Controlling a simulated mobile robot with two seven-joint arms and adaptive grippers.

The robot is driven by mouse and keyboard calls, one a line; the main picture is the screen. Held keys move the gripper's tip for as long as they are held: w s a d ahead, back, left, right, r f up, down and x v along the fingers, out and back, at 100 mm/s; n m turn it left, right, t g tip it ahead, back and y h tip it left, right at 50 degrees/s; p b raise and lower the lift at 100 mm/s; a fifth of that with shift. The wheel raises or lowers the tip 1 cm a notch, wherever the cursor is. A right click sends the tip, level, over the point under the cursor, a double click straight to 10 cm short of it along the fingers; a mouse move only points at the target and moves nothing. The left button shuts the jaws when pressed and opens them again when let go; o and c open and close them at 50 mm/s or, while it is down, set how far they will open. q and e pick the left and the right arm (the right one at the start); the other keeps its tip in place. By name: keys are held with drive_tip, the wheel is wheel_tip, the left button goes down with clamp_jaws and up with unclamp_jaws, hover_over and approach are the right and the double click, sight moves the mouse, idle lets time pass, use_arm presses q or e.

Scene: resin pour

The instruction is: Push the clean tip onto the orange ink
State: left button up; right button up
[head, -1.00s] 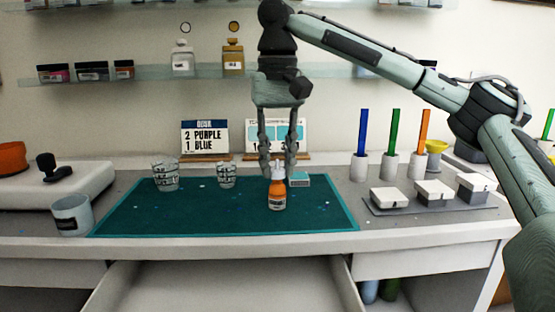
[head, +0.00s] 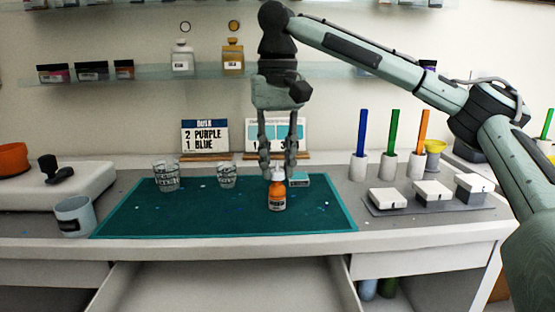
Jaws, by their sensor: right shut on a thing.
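The orange ink (head: 277,197) is a small upright bottle of orange liquid with a label. My left gripper is out of view.
Two clear cups (head: 165,176) stand on the mat's left side. A grey cup (head: 74,216) is at the front left. A small teal-topped block (head: 299,180) sits close behind the bottle. White lidded boxes (head: 433,192) are at right. A drawer (head: 220,285) is open below.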

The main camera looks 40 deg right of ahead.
drive_tip(key=o, duration=0.8)
drive_tip(key=o, duration=0.5)
drive_tip(key=shift+c, duration=0.2)
drive_tip(key=shift+r, duration=0.15)
wheel_tip(320, 180, up, 2)
drive_tip(key=shift+r+p, duration=0.1)
drive_tip(key=shift+p, duration=1.05)
drive_tip(key=shift+r, duration=2.3)
drive_tip(key=shift+c, duration=0.5)
